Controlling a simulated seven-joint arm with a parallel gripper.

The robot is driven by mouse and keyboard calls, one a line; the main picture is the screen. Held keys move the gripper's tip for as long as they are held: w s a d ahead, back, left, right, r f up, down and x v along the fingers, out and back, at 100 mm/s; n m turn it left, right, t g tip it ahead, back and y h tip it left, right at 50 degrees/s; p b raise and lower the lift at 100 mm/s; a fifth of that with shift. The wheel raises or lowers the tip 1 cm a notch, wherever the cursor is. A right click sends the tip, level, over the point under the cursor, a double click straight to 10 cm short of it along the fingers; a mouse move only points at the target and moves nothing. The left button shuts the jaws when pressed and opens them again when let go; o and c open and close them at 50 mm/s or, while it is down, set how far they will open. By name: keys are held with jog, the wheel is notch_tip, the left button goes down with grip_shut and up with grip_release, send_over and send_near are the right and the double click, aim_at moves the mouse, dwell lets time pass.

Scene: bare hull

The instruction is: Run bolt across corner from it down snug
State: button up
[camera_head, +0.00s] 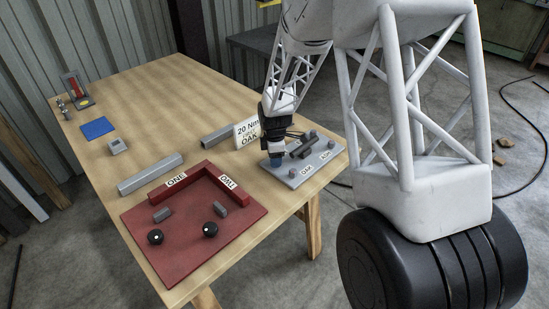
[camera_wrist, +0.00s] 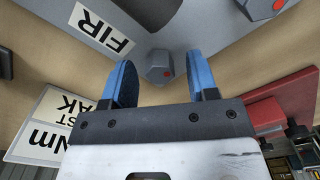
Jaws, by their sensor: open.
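A grey plate (camera_head: 299,180) lies at the table's right end with several hex bolts standing on it. Labels on it read OAK and what looks like ELM; the wrist view shows a FIR label (camera_wrist: 101,29). My gripper (camera_head: 277,161) is low over the plate's left side, fingers down. In the wrist view my blue-fingered gripper (camera_wrist: 161,62) is open. A grey bolt head with a red dot (camera_wrist: 155,66) shows between the fingers, with a gap on each side. Another red-dotted bolt (camera_wrist: 261,8) is at the upper right. A near bolt (camera_head: 292,173) stands by the OAK label.
A card (camera_head: 247,133) reading 20 Nm, FIRST, OAK stands behind the plate. A red tray (camera_head: 190,250) holds two black knobs and grey blocks. Grey bars (camera_head: 150,174), a blue square (camera_head: 98,128) and a small grey box (camera_head: 117,146) lie further left. Bare table separates them.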

jog(key=shift+f, duration=0.25)
jog(key=c, duration=0.9)
jog(key=shift+c, duration=0.2)
jog(key=shift+m, duration=0.3)
